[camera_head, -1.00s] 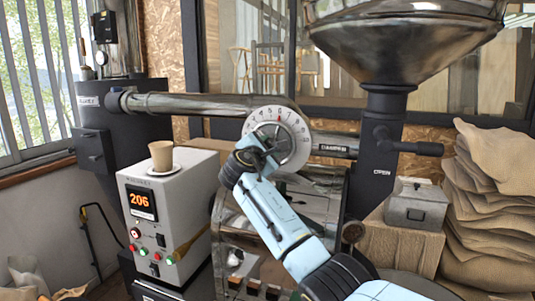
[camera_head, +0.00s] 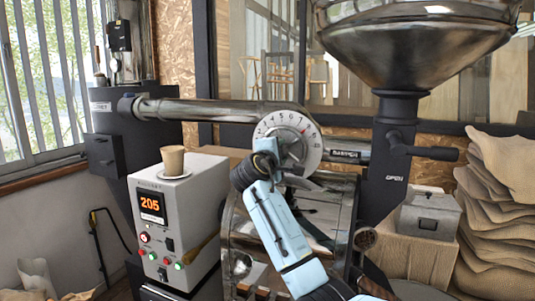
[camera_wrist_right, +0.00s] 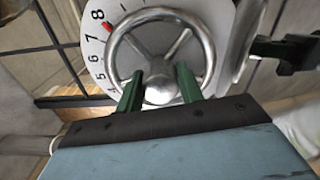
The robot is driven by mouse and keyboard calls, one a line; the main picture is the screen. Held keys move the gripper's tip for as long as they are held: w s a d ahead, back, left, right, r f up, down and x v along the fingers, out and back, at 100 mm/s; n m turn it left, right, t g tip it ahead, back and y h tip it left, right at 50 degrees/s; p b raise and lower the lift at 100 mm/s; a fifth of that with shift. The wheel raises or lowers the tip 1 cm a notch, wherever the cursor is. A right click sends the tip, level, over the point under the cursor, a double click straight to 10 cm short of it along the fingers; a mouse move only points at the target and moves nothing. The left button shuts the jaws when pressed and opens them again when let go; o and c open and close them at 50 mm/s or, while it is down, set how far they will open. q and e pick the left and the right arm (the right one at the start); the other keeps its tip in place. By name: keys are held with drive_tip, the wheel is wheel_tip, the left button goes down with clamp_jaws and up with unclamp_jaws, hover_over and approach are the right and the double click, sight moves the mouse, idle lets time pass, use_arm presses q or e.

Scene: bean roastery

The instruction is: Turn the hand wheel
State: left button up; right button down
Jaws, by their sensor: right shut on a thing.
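The hand wheel (camera_head: 296,150) is a silver spoked wheel in front of a white numbered dial (camera_head: 313,152) on the roaster's pipe. A red mark shows at the dial's upper right in the head view. The red mark lies near the 7 and 8 there. The exact contact is partly hidden. My left gripper is out of view.
A metal hopper (camera_head: 415,45) hangs above right. A metal tin (camera_head: 429,213) and stacked sacks (camera_head: 505,220) are at the right.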

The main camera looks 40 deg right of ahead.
idle(0.3)
drive_tip(key=c, duration=0.9)
unclamp_jaws()
drive_tip(key=b+v, duration=0.2)
drive_tip(key=v, duration=1.1)
drive_tip(key=shift+a, duration=0.2)
drive_tip(key=shift+s, duration=0.1)
